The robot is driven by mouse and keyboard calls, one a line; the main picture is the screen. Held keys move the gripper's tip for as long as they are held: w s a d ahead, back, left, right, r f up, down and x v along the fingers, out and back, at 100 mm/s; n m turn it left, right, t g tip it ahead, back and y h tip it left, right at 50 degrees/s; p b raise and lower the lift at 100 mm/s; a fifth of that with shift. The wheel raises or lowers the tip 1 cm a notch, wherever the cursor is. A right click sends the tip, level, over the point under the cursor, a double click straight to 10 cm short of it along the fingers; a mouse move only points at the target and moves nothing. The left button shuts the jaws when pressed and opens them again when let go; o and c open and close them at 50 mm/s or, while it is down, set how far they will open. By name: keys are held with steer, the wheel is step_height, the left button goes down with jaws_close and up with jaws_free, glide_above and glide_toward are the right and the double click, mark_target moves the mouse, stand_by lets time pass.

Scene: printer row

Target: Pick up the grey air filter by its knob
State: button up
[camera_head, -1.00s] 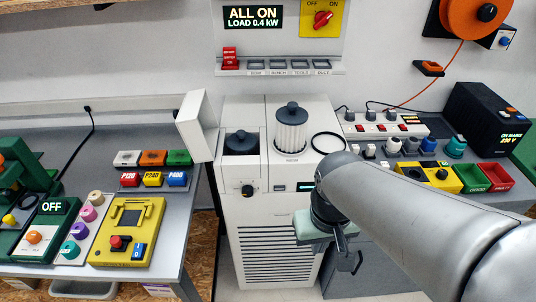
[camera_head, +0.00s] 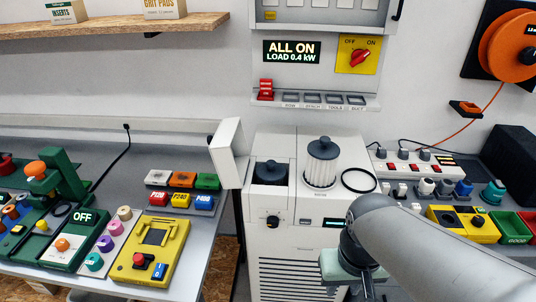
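A pleated off-white filter with a dark grey cap and knob (camera_head: 322,162) stands upright on top of the white cabinet (camera_head: 282,225). A second dark grey round cap with a knob (camera_head: 270,172) sits in the cabinet's open chamber to its left; its body is hidden inside. I cannot tell for certain which one is the grey air filter. My gripper (camera_head: 368,292) hangs low in front of the cabinet's right side, below and apart from both. Its fingers are partly cut off by the bottom edge, so its opening does not show.
The chamber's white lid (camera_head: 228,152) stands open at the left. A black ring (camera_head: 359,180) lies right of the pleated filter. Benches with coloured boxes (camera_head: 181,200) and a power strip (camera_head: 412,161) flank the cabinet. A switch panel (camera_head: 318,101) hangs above.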

steer(key=o, duration=1.3)
steer(key=shift+o, duration=0.2)
step_height(320, 180, up, 14)
steer(key=n+p, duration=0.1)
steer(key=n, duration=1.6)
glide_above(271, 162)
steer(key=shift+g, duration=0.4)
step_height(271, 162, down, 11)
steer(key=shift+a+f+p, duration=0.1)
steer(key=shift+p, duration=0.4)
steer(key=shift+f+p, duration=0.85)
steer(key=shift+f, duration=1.8)
